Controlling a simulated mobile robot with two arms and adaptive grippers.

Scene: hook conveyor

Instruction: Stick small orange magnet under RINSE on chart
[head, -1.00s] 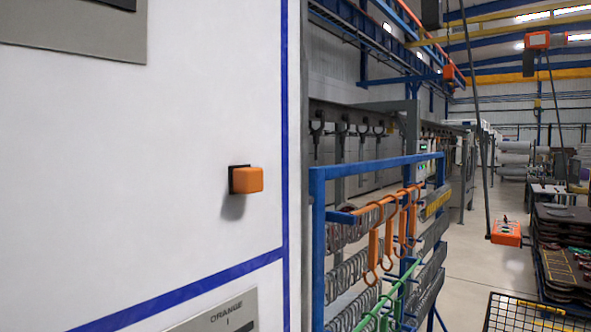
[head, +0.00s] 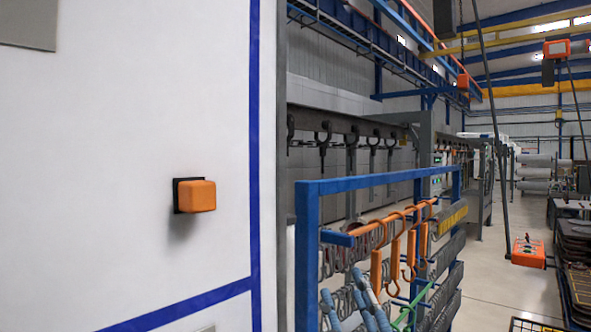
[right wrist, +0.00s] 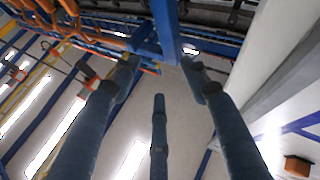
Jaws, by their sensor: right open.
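A small orange magnet (head: 201,196) with a black square back is on the white chart (head: 100,130), which has blue lines. An orange block that looks like the magnet shows at the lower right of the right wrist view (right wrist: 297,166). My right gripper (head: 348,292) is low in the head view, right of the chart's edge and apart from the magnet. Its blue-grey fingers are spread and empty in the right wrist view (right wrist: 158,78). The word RINSE is not in view. My left gripper is not in view.
A blue rack (head: 308,240) with orange hooks (head: 396,250) and grey coils stands close behind my right gripper. A grey plate (head: 27,22) is cut off at the chart's top left. An orange pendant box (head: 527,252) hangs at the right. Open floor lies beyond the rack.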

